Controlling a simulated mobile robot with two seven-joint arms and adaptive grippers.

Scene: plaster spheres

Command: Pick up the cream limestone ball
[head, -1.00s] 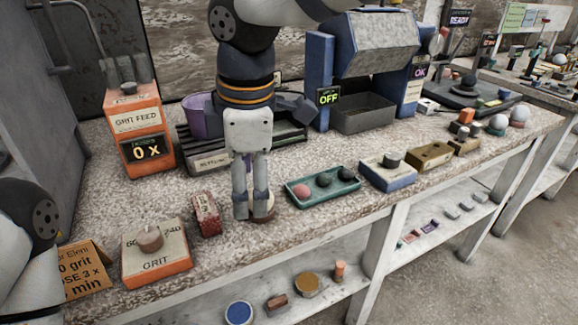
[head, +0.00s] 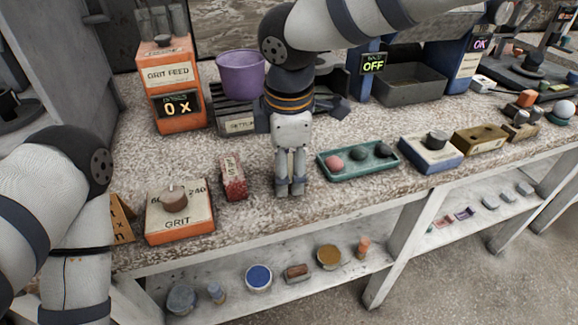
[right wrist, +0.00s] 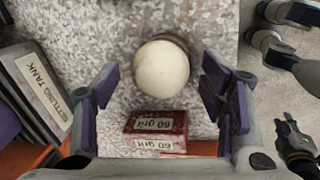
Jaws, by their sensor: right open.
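The cream limestone ball (right wrist: 162,69) shows whole in the right wrist view, resting on a small brown round base on the speckled bench top. In the head view it is hidden behind my right gripper (head: 290,188). That gripper points down at the bench between the red grit block and the green tray. In the right wrist view, the open fingers of my right gripper (right wrist: 160,85) stand apart on the left and right of the ball, with gaps on both sides. My left arm shows at the left of the head view, but its gripper is out of frame.
The red 60 grit block (head: 233,177) lies close beside the ball, left of my right gripper. A green tray (head: 345,174) with several stones is to the right. Behind stand the settling tank (head: 238,125) and a purple bucket (head: 241,73). The orange grit box (head: 180,238) is front left.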

